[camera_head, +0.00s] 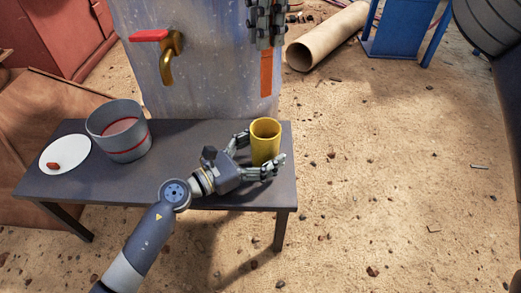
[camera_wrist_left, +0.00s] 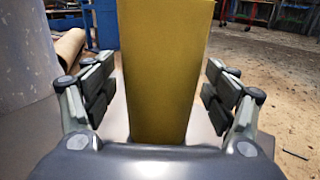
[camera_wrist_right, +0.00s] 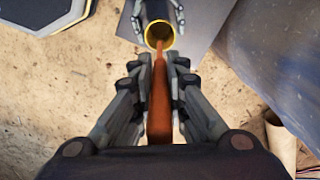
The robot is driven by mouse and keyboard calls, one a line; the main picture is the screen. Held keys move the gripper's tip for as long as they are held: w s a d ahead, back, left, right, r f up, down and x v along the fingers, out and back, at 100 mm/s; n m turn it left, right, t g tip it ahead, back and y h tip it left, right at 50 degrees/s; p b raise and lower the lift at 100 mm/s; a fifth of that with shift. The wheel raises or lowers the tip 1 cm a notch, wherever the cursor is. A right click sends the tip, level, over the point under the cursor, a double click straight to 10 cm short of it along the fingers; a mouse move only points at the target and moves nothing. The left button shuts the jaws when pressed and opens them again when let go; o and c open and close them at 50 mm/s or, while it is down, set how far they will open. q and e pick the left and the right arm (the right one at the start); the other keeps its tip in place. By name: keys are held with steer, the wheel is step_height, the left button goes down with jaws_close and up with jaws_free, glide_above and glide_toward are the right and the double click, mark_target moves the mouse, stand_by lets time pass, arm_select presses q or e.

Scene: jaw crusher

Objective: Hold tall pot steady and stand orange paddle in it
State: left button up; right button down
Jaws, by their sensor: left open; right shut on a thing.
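The tall yellow pot (camera_head: 265,143) stands upright near the right end of the dark table. My left gripper (camera_head: 261,154) is open, with its fingers on either side of the pot; in the left wrist view the pot (camera_wrist_left: 165,75) is between the fingers with gaps at both sides. My right gripper (camera_head: 266,42) is shut on the orange paddle (camera_head: 266,72), which hangs down above and behind the pot. In the right wrist view the paddle (camera_wrist_right: 159,100) points toward the pot's open mouth (camera_wrist_right: 160,35). I cannot tell there whether its tip is inside; the head view shows it apart.
The dark table (camera_head: 185,160) also bears a grey bucket with a red band (camera_head: 118,130) and a white plate (camera_head: 64,155) with a small red-brown piece. A grey metal panel with a brass tap (camera_head: 172,60) rises behind. A beige pipe (camera_head: 325,38) lies on the ground.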

mark_target(270, 60)
arm_select(q)
steer(key=c, duration=1.2)
arm_select(e)
steer(key=shift+t+y, duration=0.4)
steer(key=shift+t, duration=0.2)
steer(key=shift+s+d+f, duration=0.1)
steer(key=shift+s+f, duration=0.1)
steer(key=shift+f, duration=0.7)
steer(key=shift+s+d+f, duration=0.15)
steer(key=shift+f, duration=0.7)
steer(key=shift+s+d+f, duration=0.1)
steer(key=shift+s+f, duration=0.1)
steer(key=shift+f, duration=0.7)
step_height(270, 60, down, 12)
